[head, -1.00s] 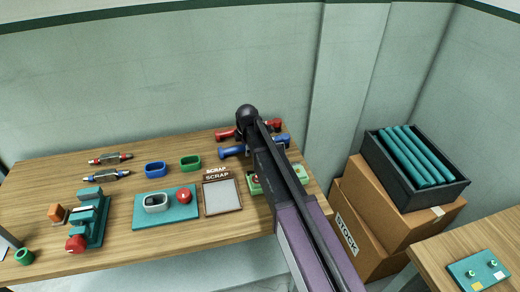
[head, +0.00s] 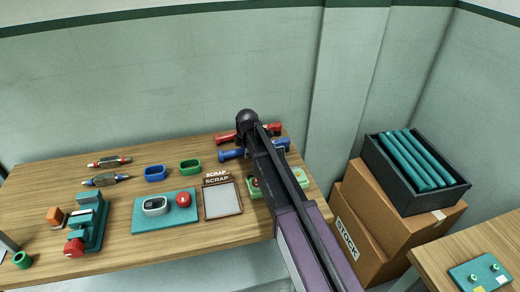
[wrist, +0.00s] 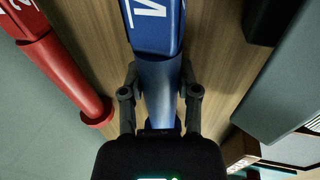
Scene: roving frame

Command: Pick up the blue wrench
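The blue wrench (head: 231,154) lies near the back of the wooden workbench, in front of a red one; my arm hides its middle in the head view. In the wrist view its blue handle (wrist: 160,85) runs between the two fingers of my gripper (wrist: 160,92), with white lettering on the wider part above. The fingers stand on either side of the handle with narrow gaps showing, so the gripper looks open around it. My arm hides the fingers in the head view.
The red wrench (wrist: 58,72) lies close to the left of my gripper in the wrist view. A grey block (wrist: 285,85) stands to the right. The workbench (head: 130,262) also holds a scrap tray (head: 208,204), a green panel (head: 300,177) and a teal mat (head: 150,224).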

